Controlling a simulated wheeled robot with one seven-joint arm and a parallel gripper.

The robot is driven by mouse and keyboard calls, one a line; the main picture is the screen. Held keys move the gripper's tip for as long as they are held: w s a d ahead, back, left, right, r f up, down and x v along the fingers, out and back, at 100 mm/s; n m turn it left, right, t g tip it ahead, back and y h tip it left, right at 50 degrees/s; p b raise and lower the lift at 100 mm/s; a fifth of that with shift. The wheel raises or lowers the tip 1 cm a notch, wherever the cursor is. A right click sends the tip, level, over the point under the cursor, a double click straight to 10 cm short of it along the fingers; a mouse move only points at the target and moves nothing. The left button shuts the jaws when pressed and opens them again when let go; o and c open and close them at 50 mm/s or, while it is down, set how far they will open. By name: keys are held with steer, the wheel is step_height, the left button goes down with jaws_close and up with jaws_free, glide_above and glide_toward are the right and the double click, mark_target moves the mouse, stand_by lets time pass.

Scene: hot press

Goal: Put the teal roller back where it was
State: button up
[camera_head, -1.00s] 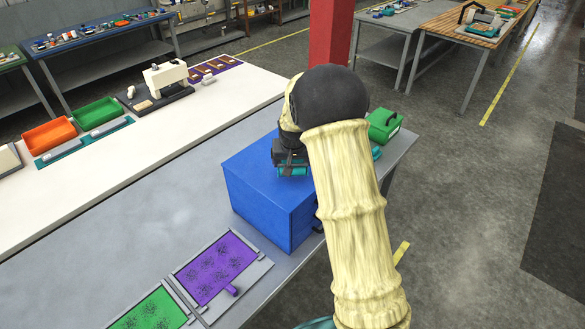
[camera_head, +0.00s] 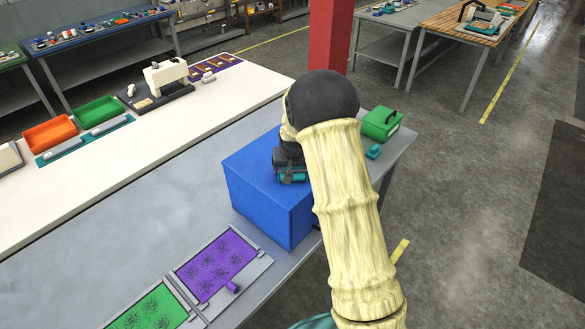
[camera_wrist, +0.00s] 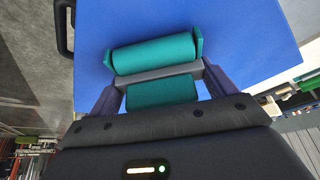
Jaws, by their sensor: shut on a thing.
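The teal roller (camera_wrist: 155,54) is held in my gripper (camera_wrist: 160,82), whose jaws are shut on it. In the wrist view a grey bar crosses between its wide teal drum and a smaller teal part nearer the gripper. In the head view the roller (camera_head: 290,178) shows just beneath my gripper (camera_head: 290,172), over the top of the blue box (camera_head: 252,170). The blue box top (camera_wrist: 225,35) fills most of the wrist view behind the roller. I cannot tell whether the roller touches the box.
A green case (camera_head: 382,124) and a small teal block (camera_head: 373,152) stand at the right end of the grey table (camera_head: 150,215). Purple (camera_head: 215,266) and green (camera_head: 150,310) speckled panels lie in front. The white bench (camera_head: 100,170) behind holds orange and green trays.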

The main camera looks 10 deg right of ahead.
steer(key=o, duration=1.2)
steer(key=shift+s+f, duration=0.4)
steer(key=shift+f, duration=0.25)
steer(key=shift+c, duration=0.2)
steer(key=shift+r, duration=0.15)
steer(key=shift+w+a+r+p, duration=0.1)
steer(key=shift+w+r+p, duration=0.15)
steer(key=shift+r+p, duration=0.45)
steer(key=shift+r+b, duration=0.15)
steer(key=shift+b, duration=0.25)
steer(key=b+v, duration=0.3)
steer(key=v, duration=0.8)
steer(key=shift+r, duration=0.4)
